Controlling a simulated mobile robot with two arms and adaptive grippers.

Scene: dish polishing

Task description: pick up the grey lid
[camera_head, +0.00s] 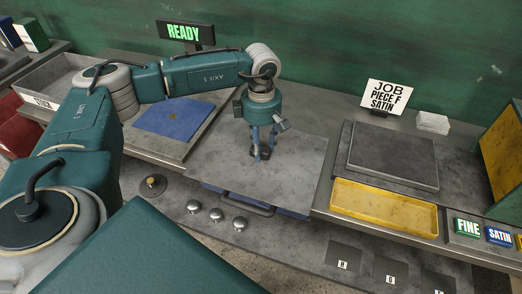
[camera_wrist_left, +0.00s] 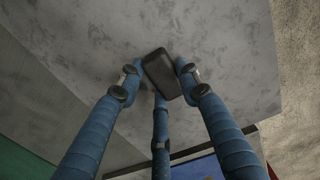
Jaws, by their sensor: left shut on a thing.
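The grey lid (camera_head: 298,172) is a wide flat plate at the middle of the bench, seen in the head view. My left gripper (camera_head: 260,152) points straight down over it. In the left wrist view its blue fingers (camera_wrist_left: 160,85) are shut around a dark block-shaped knob (camera_wrist_left: 163,72) on the lid's mottled grey top (camera_wrist_left: 225,35). A blue edge shows under the lid's front side, beside a dark bar handle (camera_head: 248,206). I cannot tell whether the lid is clear of what lies below. My right gripper is not in view.
A blue mat (camera_head: 174,117) lies left of the lid. A dark grey slab (camera_head: 393,157) and a yellow tray (camera_head: 384,208) stand to the right. Several small round knobs (camera_head: 216,214) sit on the lower shelf in front. A READY sign (camera_head: 184,32) stands behind.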

